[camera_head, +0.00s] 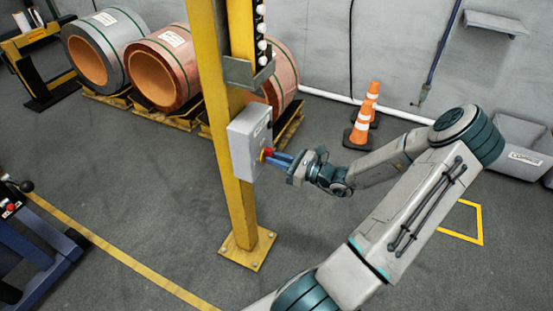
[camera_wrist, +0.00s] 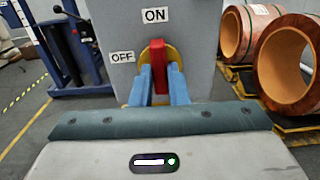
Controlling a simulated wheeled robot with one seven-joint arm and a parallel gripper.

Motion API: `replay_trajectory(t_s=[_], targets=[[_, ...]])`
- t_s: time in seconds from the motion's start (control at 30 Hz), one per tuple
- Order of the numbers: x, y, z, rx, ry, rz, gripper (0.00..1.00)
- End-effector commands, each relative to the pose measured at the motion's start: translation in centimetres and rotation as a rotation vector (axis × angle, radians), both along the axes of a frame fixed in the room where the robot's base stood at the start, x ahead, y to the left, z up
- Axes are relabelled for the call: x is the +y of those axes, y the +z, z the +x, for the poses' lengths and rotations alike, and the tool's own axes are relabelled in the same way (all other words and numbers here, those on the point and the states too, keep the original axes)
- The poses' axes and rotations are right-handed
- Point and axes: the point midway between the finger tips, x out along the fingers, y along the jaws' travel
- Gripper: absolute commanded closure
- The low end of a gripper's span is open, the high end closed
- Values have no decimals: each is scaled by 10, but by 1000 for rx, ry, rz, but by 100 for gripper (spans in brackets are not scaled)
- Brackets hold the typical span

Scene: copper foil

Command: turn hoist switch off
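The hoist switch is a grey box (camera_head: 249,142) on a yellow post. It has a red handle (camera_wrist: 157,52) on a yellow round plate (camera_wrist: 144,56). In the wrist view the handle stands upright, pointing to the ON label (camera_wrist: 154,15); the OFF label (camera_wrist: 122,57) is to its left. My gripper (camera_head: 274,158) reaches the box front from the right. In the wrist view its blue fingers (camera_wrist: 160,79) lie on both sides of the red handle with no clear gap, shut on it.
The yellow post (camera_head: 235,205) is bolted to the floor. Copper coils (camera_head: 165,65) on pallets stand behind it. Orange cones (camera_head: 361,128) stand near the wall. A blue machine (camera_head: 30,245) is at the left. Floor around the post base is clear.

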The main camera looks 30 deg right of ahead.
Motion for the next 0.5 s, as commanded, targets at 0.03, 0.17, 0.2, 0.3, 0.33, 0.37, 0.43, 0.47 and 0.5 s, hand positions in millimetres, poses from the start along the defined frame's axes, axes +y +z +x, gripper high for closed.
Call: replay_trajectory(t_s=[0.03, 0.17, 0.2, 0.3, 0.33, 0.37, 0.43, 0.47, 0.5], targets=[[0, 0, 0, 0, 0, 0, 100], [0, 0, 0, -3, 0, -4, 100], [0, 0, 0, -5, 0, -9, 100], [0, 0, 0, -17, 0, -27, 100], [0, 0, 0, -23, 0, -36, 100], [0, 0, 0, -30, 1, -45, 100], [0, 0, 0, -49, 1, -74, 100], [0, 1, 0, -60, 1, -89, 100], [0, 1, 0, -74, 1, -110, 100]])
